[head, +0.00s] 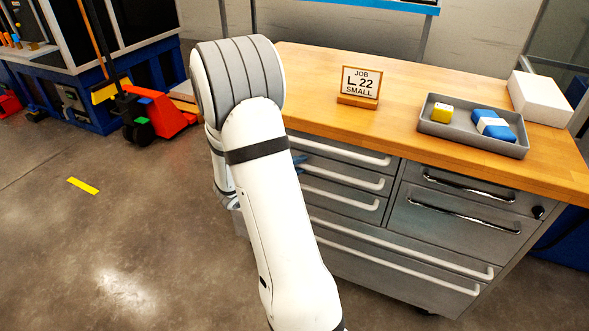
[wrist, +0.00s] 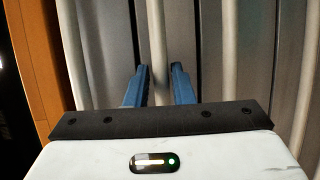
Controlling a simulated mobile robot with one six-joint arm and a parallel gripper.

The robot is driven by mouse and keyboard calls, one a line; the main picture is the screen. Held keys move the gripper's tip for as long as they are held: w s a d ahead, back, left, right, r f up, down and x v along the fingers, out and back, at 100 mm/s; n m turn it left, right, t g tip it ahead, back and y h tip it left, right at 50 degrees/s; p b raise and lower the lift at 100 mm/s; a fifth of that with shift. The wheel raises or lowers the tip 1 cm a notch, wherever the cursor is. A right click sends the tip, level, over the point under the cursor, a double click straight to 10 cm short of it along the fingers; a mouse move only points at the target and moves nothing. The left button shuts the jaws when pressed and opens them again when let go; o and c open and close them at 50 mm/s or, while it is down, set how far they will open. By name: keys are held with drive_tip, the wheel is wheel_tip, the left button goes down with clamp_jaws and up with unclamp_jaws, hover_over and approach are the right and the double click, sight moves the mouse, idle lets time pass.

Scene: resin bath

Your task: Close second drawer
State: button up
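The grey drawer cabinet (head: 452,220) stands under a wooden worktop. In its left column, the second drawer's pale bar handle (head: 350,178) lies below the top drawer's handle (head: 345,152). My gripper (head: 300,162) is at the left end of the second handle, mostly hidden behind my arm. In the wrist view, my gripper's blue fingers (wrist: 160,72) stand apart, one on each side of the handle (wrist: 158,40). Contact with the bar is unclear. The second drawer front looks nearly flush; any small gap cannot be told.
The worktop (head: 430,150) holds a job sign (head: 360,84), a grey tray (head: 470,142) with yellow and blue items, and a white box (head: 540,98). A red pallet truck (head: 155,118) stands at the left.

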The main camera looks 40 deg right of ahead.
drive_tip(key=o, duration=0.3)
drive_tip(key=shift+a, duration=0.15)
drive_tip(key=a+r+p, duration=0.1)
drive_tip(key=a, duration=0.6)
drive_tip(key=shift+s+a+r, duration=0.2)
drive_tip(key=shift+s+a, duration=0.1)
drive_tip(key=shift+a, duration=0.05)
